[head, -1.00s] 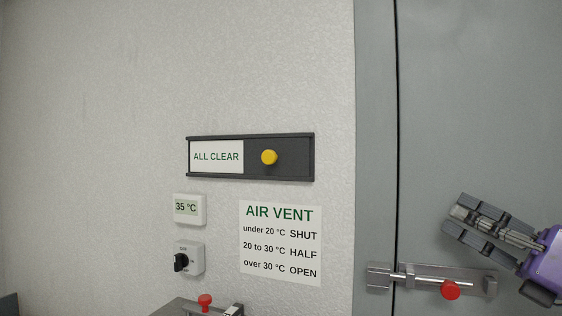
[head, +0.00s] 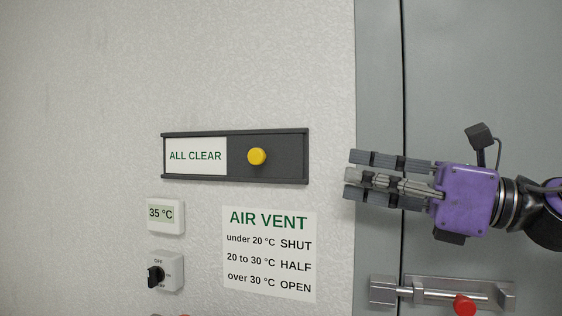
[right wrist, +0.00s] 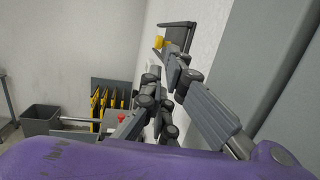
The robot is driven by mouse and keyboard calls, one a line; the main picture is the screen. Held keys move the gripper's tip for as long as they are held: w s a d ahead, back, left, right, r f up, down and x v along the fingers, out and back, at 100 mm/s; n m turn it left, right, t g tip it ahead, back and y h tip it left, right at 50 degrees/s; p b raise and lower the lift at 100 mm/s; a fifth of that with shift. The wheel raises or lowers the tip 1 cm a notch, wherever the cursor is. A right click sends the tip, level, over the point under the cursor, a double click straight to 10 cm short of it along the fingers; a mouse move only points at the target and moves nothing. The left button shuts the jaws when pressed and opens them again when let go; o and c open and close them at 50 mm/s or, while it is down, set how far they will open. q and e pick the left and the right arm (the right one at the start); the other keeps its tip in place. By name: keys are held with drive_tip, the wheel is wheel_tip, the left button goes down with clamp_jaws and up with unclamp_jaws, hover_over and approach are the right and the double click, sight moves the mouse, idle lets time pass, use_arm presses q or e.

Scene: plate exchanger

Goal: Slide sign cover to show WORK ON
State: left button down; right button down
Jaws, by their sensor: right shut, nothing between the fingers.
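The sign is a dark frame (head: 235,181) on the wall, with a white panel (head: 195,156) reading ALL CLEAR at its left. A dark sliding cover (head: 285,156) with a yellow knob (head: 257,156) fills its right part. WORK ON does not show. My right gripper (head: 349,175) is shut and empty, to the right of the sign, its fingers pointing left toward it and apart from it. In the right wrist view the yellow knob (right wrist: 159,42) and dark frame (right wrist: 178,24) show beyond the fingers. My left gripper is not in view.
Below the sign are a 35 °C display (head: 165,214), a rotary switch (head: 164,272) and an AIR VENT notice (head: 268,250). A metal bolt with a red knob (head: 464,305) is on the grey door below my right gripper. The wall above the sign is clear.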

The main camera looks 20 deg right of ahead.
sight(283, 168)
drive_tip(key=x, duration=0.5)
drive_tip(key=shift+x, duration=2.3)
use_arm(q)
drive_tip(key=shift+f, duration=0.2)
use_arm(e)
drive_tip(key=shift+x, duration=1)
